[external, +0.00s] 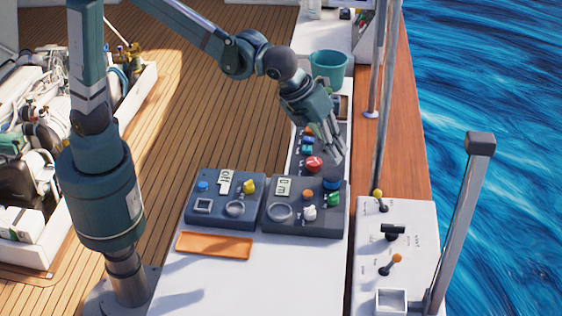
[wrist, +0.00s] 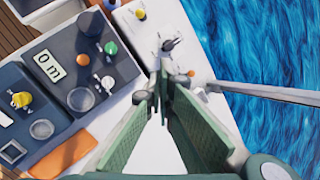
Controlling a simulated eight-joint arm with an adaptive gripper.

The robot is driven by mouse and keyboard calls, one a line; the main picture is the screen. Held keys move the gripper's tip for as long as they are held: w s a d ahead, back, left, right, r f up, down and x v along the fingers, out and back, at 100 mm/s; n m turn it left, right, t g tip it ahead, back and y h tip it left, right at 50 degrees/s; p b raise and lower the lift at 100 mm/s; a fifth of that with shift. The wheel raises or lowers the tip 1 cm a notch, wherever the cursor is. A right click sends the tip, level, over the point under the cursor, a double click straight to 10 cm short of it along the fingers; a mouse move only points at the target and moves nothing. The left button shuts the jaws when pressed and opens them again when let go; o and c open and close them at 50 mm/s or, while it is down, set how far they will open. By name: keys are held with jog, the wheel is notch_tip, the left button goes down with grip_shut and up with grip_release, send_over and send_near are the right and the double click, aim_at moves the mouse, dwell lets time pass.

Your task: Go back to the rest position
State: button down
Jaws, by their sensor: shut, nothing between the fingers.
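My gripper (external: 338,157) hangs at the end of my raised arm in the external view, near the red button (external: 314,164) on the back control panel (external: 318,178). Its gap to the panel is hard to judge. In the wrist view my gripper (wrist: 164,82) shows green fingers with their tips close together and nothing held between them. The fingers point across the white console (external: 290,285).
Two dark panels, the left one (external: 215,214) and the right one (external: 310,228), carry knobs and displays. An orange tray (external: 214,245) lies in front. A teal bucket (external: 328,68) stands behind. A lever box (external: 398,222), a thin pole (external: 380,120) and a grey post (external: 462,220) stand right.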

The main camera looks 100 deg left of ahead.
jog(key=s+a+r+n, duration=0.2)
jog(key=s+a+n, duration=0.4)
jog(key=s, duration=0.4)
jog(key=s+a+r+n, duration=0.2)
jog(key=s+a+n, duration=0.35)
jog(key=s, duration=0.35)
jog(key=s+a+f+n, duration=0.2)
jog(key=s+n, duration=0.2)
jog(key=s, duration=0.3)
jog(key=s+a+f+n+t, duration=0.1)
jog(key=s+a+f+n, duration=0.2)
jog(key=s, duration=0.4)
jog(key=s+a+f+n+h+b, duration=0.1)
jog(key=s+a+f+n, duration=0.1)
jog(key=s+n, duration=0.3)
jog(key=shift+s+a+f+n, duration=0.3)
jog(key=shift+s+n, duration=0.05)
jog(key=shift+s, duration=0.8)
jog(key=c, duration=3.2)
grip_release()
